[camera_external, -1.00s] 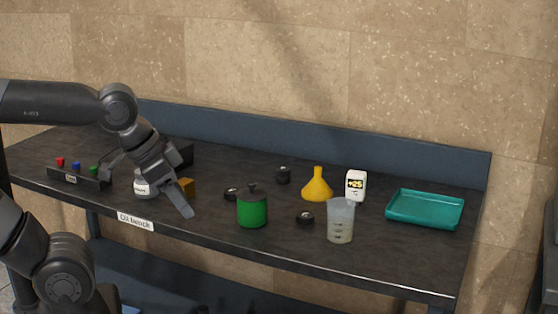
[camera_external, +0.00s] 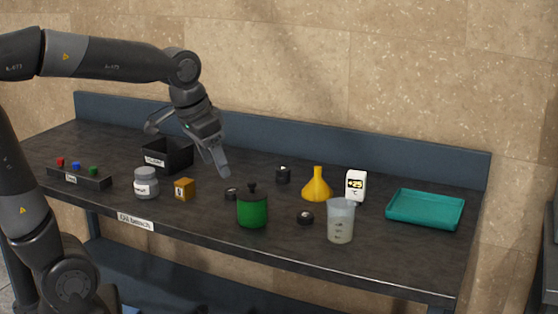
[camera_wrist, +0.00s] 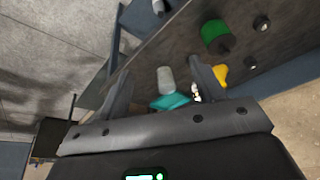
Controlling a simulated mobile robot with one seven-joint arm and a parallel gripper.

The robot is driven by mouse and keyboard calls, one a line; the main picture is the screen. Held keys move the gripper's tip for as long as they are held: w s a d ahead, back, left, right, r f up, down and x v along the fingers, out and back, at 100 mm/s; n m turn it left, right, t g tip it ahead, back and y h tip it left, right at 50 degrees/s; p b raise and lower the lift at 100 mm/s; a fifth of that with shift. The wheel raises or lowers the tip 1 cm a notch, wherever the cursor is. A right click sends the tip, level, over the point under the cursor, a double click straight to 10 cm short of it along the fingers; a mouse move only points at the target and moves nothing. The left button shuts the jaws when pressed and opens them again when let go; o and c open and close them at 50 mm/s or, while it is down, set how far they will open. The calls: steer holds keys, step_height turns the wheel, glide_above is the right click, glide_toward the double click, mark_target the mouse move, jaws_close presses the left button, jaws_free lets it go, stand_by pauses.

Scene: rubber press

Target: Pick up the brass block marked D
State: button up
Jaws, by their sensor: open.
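The brass block marked D (camera_external: 185,190) is a small golden cube on the dark bench. It stands just right of a grey labelled jar (camera_external: 146,183) in the external view. My gripper (camera_external: 188,148) is open and empty, above the bench and behind the block, with its fingers spread. In the wrist view, my gripper's two fingers (camera_wrist: 158,85) stand apart with nothing held between them. I cannot make out the block in the wrist view.
A black bin (camera_external: 167,155) stands behind the jar. A green lidded pot (camera_external: 252,209), several small black knobs, a yellow funnel (camera_external: 317,186), a thermometer display (camera_external: 356,186), a beaker (camera_external: 341,222) and a teal tray (camera_external: 425,209) stand to the right. A button rack (camera_external: 82,179) is at left.

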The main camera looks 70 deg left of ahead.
steer(key=w+a+f+n+g, duration=0.15)
steer(key=w+a, duration=0.25)
steer(key=a, duration=0.7)
steer(key=n+g+h, duration=0.1)
steer(key=n+g, duration=0.1)
steer(key=n, duration=0.2)
glide_toward(186, 181)
steer(key=shift+s+a+f, duration=0.15)
steer(key=shift+s+a, duration=0.05)
steer(key=shift+s+a+f, duration=0.1)
steer(key=shift+a+f, duration=0.05)
steer(key=shift+f, duration=0.15)
step_height(186, 181, down, 5)
steer(key=shift+r, duration=0.15)
steer(key=f, duration=0.5)
steer(key=shift+w+f, duration=0.35)
